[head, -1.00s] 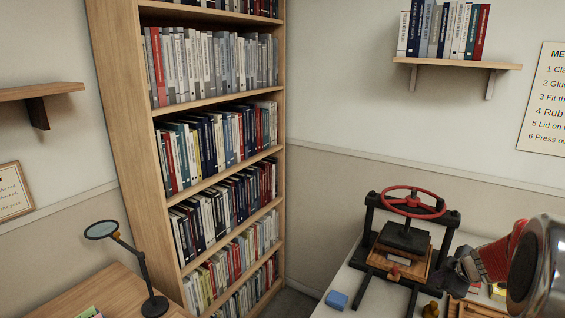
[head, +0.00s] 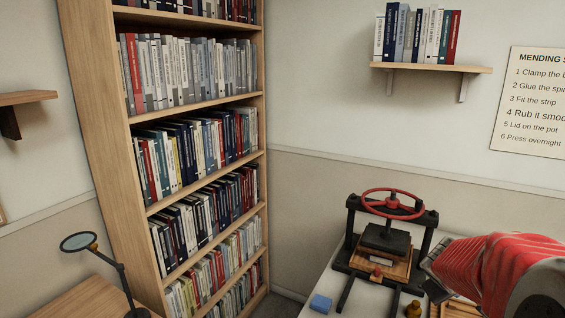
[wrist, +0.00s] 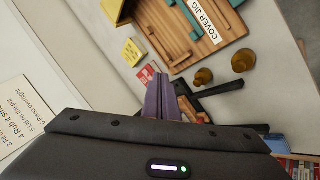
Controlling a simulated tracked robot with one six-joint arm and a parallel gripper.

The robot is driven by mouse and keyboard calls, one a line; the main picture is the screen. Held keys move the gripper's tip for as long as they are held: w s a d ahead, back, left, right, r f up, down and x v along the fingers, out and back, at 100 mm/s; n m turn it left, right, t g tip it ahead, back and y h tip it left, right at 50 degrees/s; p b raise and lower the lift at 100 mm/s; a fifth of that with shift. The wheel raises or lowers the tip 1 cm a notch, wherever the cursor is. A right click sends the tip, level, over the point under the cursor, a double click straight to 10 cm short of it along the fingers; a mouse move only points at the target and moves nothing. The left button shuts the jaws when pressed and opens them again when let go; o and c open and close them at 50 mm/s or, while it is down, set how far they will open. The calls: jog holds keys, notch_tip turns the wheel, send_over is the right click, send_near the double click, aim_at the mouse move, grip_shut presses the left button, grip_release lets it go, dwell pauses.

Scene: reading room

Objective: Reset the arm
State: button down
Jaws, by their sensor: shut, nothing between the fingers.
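My arm, wrapped in a red sleeve, reaches in from the right edge of the head view. My gripper (head: 430,262) is beside the right post of the book press, and its fingertips are hard to make out there. In the wrist view my gripper (wrist: 163,80) shows its two purple fingers together, with nothing between them. The black book press (head: 385,240) with a red wheel stands on the white table (head: 325,285). In the wrist view the fingers point over the table towards the wooden cover jig (wrist: 190,30).
A blue block (head: 320,303) lies left of the press. Two amber pots (wrist: 243,61) stand near the jig, with yellow notes (wrist: 132,52) on its other side. A magnifier lamp (head: 80,242), a tall bookcase (head: 95,150) and a wall shelf (head: 430,68) stand clear of the arm.

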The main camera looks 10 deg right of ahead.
jog(key=s+a+r+y, duration=0.2)
jog(key=s+a, duration=0.3)
jog(key=a, duration=0.6)
jog(key=s+a+r+y, duration=0.2)
jog(key=s+a, duration=0.4)
jog(key=a, duration=0.5)
jog(key=s+a+r+m+y, duration=0.1)
jog(key=s+a+y, duration=0.2)
jog(key=s+a, duration=0.3)
jog(key=a, duration=0.5)
jog(key=shift+s+r+t, duration=0.25)
jog(key=shift+r+t, duration=0.05)
jog(key=shift+r, duration=0.1)
